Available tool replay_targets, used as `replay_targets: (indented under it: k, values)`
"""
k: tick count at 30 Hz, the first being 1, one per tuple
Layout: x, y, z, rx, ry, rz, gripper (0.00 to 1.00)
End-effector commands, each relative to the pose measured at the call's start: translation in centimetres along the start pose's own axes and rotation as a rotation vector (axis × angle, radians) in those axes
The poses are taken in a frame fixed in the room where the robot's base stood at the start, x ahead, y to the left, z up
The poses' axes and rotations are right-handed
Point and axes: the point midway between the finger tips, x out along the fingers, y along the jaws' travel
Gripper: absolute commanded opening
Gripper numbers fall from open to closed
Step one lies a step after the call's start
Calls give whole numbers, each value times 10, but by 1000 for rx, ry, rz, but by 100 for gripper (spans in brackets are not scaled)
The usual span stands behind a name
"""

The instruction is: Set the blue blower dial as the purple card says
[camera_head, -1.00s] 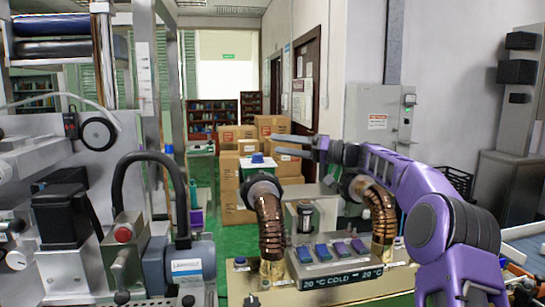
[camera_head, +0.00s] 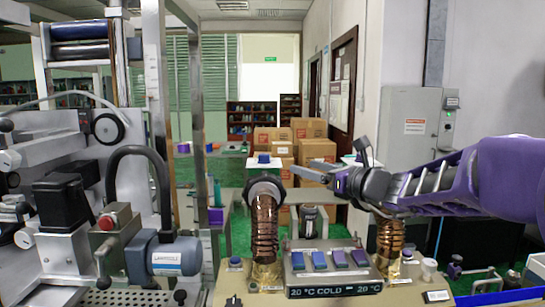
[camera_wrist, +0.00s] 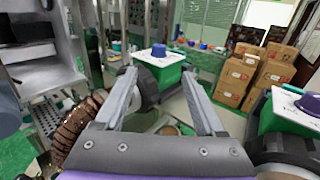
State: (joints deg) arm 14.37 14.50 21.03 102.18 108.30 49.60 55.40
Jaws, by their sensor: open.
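The blue dial (camera_head: 263,157) sits on the white top of a green box above the left copper hose. In the wrist view the blue dial (camera_wrist: 159,50) shows ahead, between and beyond my fingertips. A purple dial (camera_wrist: 309,104) tops another green box at the right edge there. My gripper (camera_head: 308,172) is open and empty, to the right of the blue dial and apart from it. Its two spread fingers (camera_wrist: 158,82) show in the wrist view. I cannot make out a purple card or any dial markings.
A console (camera_head: 333,272) with blue and purple switches reads "20 °C COLD – 20 °C". Copper hoses stand left (camera_head: 264,235) and right (camera_head: 389,240) of it. A grey motor (camera_head: 170,255) and machine frame fill the left. Cardboard boxes (camera_head: 317,150) are stacked behind.

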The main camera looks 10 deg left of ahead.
Motion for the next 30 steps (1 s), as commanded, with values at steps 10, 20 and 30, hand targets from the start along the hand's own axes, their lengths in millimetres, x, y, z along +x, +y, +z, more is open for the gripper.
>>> replay_targets:
  k: [10,20,30]
  values:
    - [58,2,1,6,-2,6,72]
    - [129,2,2,3,-2,5,72]
    - [170,1,1,2,-1,2,72]
